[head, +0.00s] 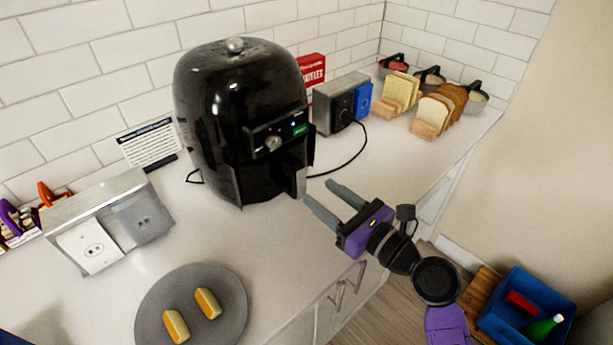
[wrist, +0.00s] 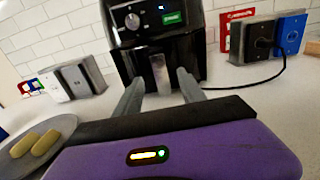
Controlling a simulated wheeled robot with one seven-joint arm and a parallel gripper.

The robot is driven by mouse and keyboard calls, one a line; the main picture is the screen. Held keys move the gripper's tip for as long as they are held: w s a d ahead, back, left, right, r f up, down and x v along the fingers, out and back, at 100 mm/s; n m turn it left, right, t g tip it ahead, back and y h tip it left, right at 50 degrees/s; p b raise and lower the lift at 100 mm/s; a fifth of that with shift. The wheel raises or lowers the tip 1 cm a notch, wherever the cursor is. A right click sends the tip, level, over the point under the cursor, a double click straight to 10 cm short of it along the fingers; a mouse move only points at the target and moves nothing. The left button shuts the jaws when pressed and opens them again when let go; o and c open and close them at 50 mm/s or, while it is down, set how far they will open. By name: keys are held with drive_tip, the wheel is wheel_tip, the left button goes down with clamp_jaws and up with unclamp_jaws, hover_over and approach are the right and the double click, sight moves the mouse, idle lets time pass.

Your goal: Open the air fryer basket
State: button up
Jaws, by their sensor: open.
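The black air fryer (head: 235,95) stands upright on the white counter by the tiled wall. Its basket front (wrist: 190,62) looks closed, with a handle (head: 293,177) sticking out toward me. The handle also shows in the wrist view (wrist: 160,74), between my two fingers and beyond their tips. My gripper (head: 318,196), purple with two grey fingers, is open and empty just in front of and to the right of the handle. A gap shows between the fingertips and the handle in the head view.
A grey plate (head: 150,300) with two yellow-topped pieces lies at the front left. A socket box (head: 110,222) stands at left, another box (head: 340,103) behind right. Bread racks (head: 430,115) sit farther right. A black cable (head: 345,160) crosses the counter. A blue bin (head: 530,300) is below right.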

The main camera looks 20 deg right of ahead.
sight(301, 179)
drive_tip(key=shift+p+x, duration=0.35)
drive_tip(key=shift+x, duration=3.55)
clamp_jaws()
